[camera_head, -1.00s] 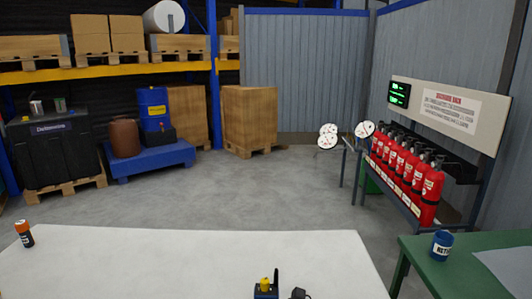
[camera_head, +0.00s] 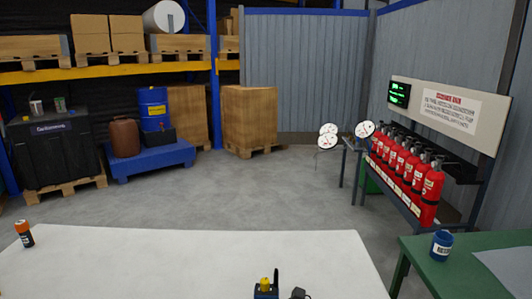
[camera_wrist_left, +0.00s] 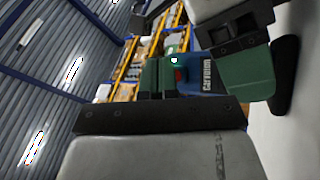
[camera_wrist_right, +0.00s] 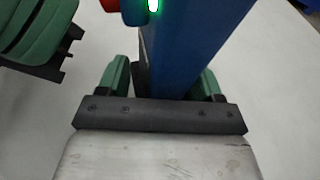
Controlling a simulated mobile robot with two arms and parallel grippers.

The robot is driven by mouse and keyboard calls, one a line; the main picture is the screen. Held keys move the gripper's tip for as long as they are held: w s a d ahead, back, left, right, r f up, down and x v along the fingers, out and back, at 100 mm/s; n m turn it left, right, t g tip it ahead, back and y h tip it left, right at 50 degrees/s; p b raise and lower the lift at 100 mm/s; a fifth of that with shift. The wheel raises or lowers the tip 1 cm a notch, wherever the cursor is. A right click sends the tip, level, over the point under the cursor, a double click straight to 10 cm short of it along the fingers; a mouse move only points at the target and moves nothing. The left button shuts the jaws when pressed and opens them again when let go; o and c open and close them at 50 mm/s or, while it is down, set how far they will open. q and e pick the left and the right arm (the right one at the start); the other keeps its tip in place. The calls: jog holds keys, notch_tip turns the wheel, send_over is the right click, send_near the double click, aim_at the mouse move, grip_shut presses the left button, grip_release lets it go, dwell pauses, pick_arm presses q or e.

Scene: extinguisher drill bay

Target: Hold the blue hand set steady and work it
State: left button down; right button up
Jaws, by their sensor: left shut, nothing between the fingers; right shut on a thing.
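The blue hand set (camera_head: 263,294) shows at the bottom edge of the head view, upright, with a yellow part on top and a black antenna. Its lower part is cut off there. In the right wrist view my right gripper (camera_wrist_right: 163,78) is shut on the blue hand set (camera_wrist_right: 185,45), with one green finger on each side. In the left wrist view my left gripper (camera_wrist_left: 151,78) is shut and empty, its green fingertips close to the hand set (camera_wrist_left: 205,82) near a red button. I cannot tell whether they touch it.
A white table top (camera_head: 190,262) lies below, mostly bare, with an orange and black canister (camera_head: 24,234) at its left. A green table (camera_head: 425,275) with a blue mug (camera_head: 441,245) stands at the right. Red extinguishers (camera_head: 405,165) stand in a rack behind.

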pick_arm(q)
jog(key=s, duration=0.6)
pick_arm(e)
jog(key=shift+s+f, duration=0.15)
jog(key=shift+f, duration=0.25)
jog(key=o, duration=1)
jog(key=shift+r, duration=0.1)
jog(key=shift+c, duration=0.2)
pick_arm(q)
jog(key=shift+w, duration=0.1)
pick_arm(e)
jog(key=shift+w, duration=0.2)
